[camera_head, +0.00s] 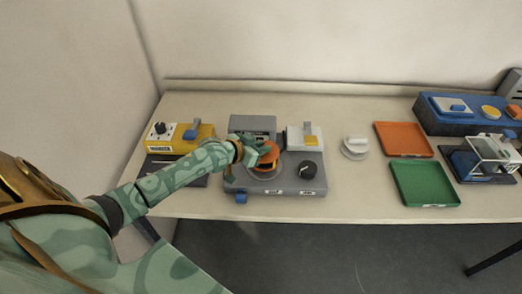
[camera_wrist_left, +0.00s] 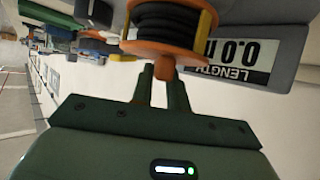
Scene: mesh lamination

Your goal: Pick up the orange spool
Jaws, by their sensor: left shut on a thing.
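The orange spool (camera_head: 264,171) sits on the grey machine (camera_head: 300,181) in the middle of the table. In the left wrist view the orange spool (camera_wrist_left: 165,50) shows black cord wound between its orange flanges. My left gripper (camera_head: 268,158) reaches over the machine to the spool. In the left wrist view the green fingers of my left gripper (camera_wrist_left: 163,75) are shut on the orange stem of the spool. I cannot tell whether the spool is lifted clear of the machine. My right gripper is not in view.
A length display reading 0.0 (camera_wrist_left: 240,55) lies close beside the spool. A yellow device (camera_head: 180,138) stands left of the machine. A white spool-like piece (camera_head: 355,148), an orange tray (camera_head: 403,139) and a green tray (camera_head: 424,183) lie right. A blue unit (camera_head: 440,119) stands farther right.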

